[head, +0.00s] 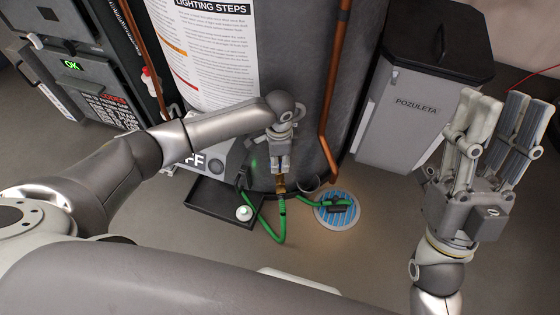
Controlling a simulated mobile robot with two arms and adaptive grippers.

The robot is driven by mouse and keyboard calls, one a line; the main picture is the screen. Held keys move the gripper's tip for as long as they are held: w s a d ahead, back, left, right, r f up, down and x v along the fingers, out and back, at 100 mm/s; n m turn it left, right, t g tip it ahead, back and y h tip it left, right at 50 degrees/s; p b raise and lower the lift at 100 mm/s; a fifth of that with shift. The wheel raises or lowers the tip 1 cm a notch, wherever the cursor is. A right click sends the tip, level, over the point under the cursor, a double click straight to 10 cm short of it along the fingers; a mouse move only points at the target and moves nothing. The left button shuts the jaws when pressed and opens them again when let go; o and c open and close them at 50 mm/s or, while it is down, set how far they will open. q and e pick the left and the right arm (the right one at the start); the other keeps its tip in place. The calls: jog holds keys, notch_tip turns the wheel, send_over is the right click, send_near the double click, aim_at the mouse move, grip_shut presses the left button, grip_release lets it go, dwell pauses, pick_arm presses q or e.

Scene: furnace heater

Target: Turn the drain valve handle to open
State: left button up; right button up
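The drain valve (280,187) is a small brass fitting low on the front of the grey tank (355,60), with a green hose (281,222) running down from it. My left gripper (280,168) is just above the valve, in front of the tank's lower wall. It covers the valve's upper part, so I cannot make out the handle. I cannot tell whether its fingers are apart or closed, or whether they touch the handle. My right gripper (492,125) is raised at the right, fingers pointing up and spread, with nothing between them.
A black tray (222,212) lies on the floor left of the valve. The hose leads to a round blue floor drain (337,209). A grey bin (405,112) marked POZULETA stands right of the tank, and a copper pipe (333,85) runs down the tank's front. Grey cabinets (75,65) stand left.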

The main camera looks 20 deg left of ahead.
pick_arm(q)
grip_shut()
